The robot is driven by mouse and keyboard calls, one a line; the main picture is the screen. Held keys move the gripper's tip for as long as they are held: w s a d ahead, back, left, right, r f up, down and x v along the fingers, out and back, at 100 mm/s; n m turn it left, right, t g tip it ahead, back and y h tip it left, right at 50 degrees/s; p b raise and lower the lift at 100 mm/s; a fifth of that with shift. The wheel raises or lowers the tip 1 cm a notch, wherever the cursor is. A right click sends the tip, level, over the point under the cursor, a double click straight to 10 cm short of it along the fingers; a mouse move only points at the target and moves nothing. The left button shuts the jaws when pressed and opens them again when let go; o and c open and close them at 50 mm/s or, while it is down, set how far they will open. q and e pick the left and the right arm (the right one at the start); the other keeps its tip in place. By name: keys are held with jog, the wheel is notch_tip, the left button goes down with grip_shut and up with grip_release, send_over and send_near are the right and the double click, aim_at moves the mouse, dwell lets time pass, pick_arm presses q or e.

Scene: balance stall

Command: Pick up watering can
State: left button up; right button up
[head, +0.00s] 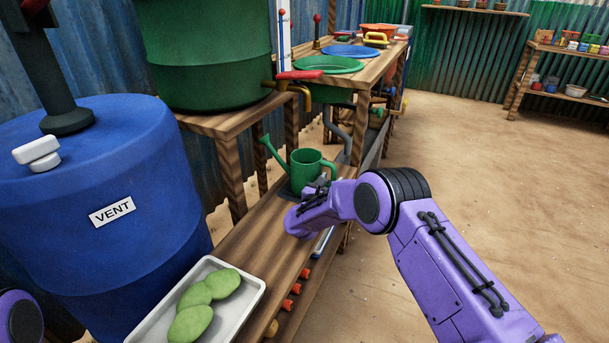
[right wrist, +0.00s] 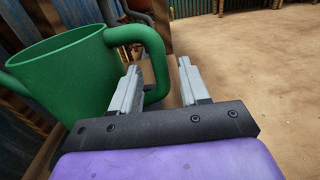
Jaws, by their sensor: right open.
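The green watering can (head: 306,170) stands upright on a dark patch of the wooden bench, its spout pointing up to the left and its handle on the right. It also shows in the right wrist view (right wrist: 65,80), with the curved handle (right wrist: 155,60) toward the fingers. My right gripper (head: 319,189) is open at the can's handle side. In the right wrist view its two fingers (right wrist: 159,66) appear to lie on either side of the handle's outer part; contact cannot be told. My left gripper is not in view.
A grey tray (head: 253,288) with several green oval things lies at the bench's near end. A blue VENT barrel (head: 95,240) stands left. A green tank (head: 205,75) with a red-handled tap (head: 298,75) rises behind the can. Open sandy floor (head: 480,190) lies to the right.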

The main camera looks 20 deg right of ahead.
jog(key=x, duration=0.2)
jog(key=shift+w+d+r, duration=0.1)
jog(key=shift+w+d, duration=0.05)
jog(key=shift+d, duration=0.15)
grip_shut()
jog(key=shift+r, duration=0.1)
